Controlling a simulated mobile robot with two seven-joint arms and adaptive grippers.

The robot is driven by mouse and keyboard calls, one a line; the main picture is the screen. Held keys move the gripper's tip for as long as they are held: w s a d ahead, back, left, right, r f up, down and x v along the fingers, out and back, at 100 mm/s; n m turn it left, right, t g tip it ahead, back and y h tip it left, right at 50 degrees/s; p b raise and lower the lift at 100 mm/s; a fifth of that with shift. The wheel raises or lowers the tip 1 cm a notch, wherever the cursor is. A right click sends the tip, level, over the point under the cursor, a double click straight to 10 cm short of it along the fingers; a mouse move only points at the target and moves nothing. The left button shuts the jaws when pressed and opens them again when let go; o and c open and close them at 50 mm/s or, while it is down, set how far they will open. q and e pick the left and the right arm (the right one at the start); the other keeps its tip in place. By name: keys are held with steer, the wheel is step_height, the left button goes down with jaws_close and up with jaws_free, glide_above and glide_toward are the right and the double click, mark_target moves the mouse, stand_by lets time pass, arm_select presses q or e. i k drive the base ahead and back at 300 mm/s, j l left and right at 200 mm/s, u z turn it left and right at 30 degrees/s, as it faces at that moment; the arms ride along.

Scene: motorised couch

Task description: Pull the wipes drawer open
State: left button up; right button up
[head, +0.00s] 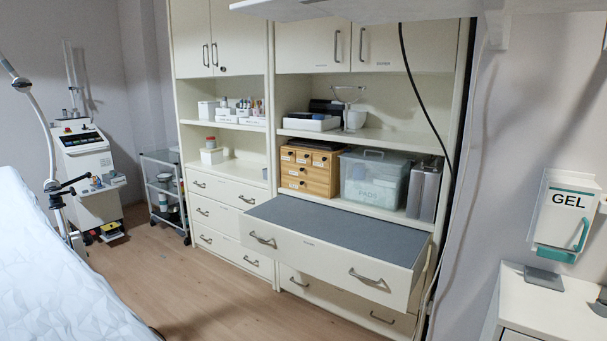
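The right-hand cream cabinet has a wide upper drawer (330,262) standing well out from its frame. Its front has two metal bar handles and a small label too small to read. A flat grey-blue surface (335,228) shows at its top, level with the front's upper edge. Below it, a lower drawer (335,298) is shut and partly covered by the upper one. The left cabinet has shut drawers (228,216) with bar handles. No readable label marks which drawer is for wipes. Neither gripper is in view.
A white textured couch (60,275) fills the lower left. A trolley (160,190) and a wheeled device (88,165) stand behind it. Wooden floor (185,285) is clear before the cabinets. A GEL holder (565,215) hangs above a white cabinet (540,310). A black cable hangs at the right.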

mark_target(317, 173)
steer(key=i+j+z, duration=0.1)
steer(key=z, duration=0.8)
steer(key=i+j+z, duration=0.4)
steer(key=j, duration=0.15)
steer(key=i+j+z, duration=0.2)
steer(key=j, duration=0.15)
steer(key=k, duration=0.1)
